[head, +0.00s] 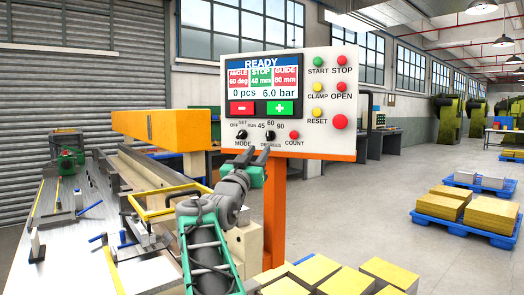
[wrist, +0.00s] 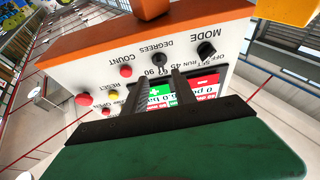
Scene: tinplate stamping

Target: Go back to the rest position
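My gripper (head: 260,152) is raised in front of the lower part of the white control panel (head: 226,85), just below the DEGREES knob (head: 270,136). In the wrist view the panel appears upside down. The two dark fingers of my gripper (wrist: 163,76) stand apart with a clear gap and nothing held between them. The black DEGREES knob (wrist: 159,60) shows just beyond the gap; I cannot tell whether a fingertip touches it. The MODE knob (head: 243,135) is to its left in the head view. The screen (head: 262,92) reads READY, 0 pcs and 6.0 bar.
The panel stands on an orange post (head: 274,215). Yellow stacks (head: 345,281) stand at the front right. Open floor (head: 370,220) lies to the right.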

